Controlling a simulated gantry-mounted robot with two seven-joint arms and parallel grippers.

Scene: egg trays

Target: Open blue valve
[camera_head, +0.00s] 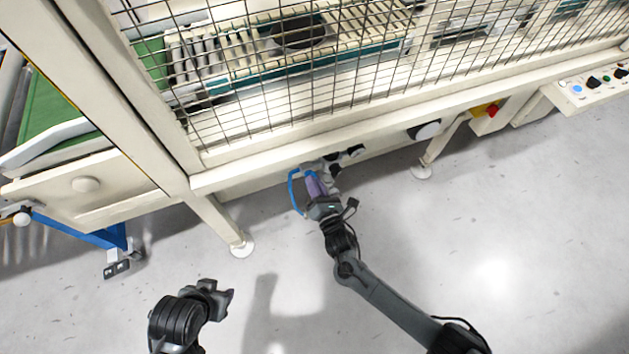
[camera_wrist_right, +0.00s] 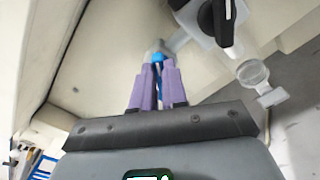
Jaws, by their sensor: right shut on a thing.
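The blue valve (camera_head: 309,174) is on the pipework below the machine's front beam, mostly hidden by my right gripper in the head view. My right gripper (camera_head: 318,184) reaches up to it from below. In the right wrist view the valve's blue part (camera_wrist_right: 158,58) shows at and between the purple fingertips (camera_wrist_right: 156,72), which are closed on it. My left gripper (camera_head: 222,298) is low in the head view, empty and far from the valve. Its fingers are too small and angled to show their opening.
A blue hose (camera_head: 292,190) curves beside my right gripper. Black knobs (camera_head: 355,151) sit just right of the valve, and one black handle (camera_wrist_right: 222,20) is close in the wrist view. The wire mesh guard (camera_head: 300,70) stands above. The floor (camera_head: 500,250) is clear.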

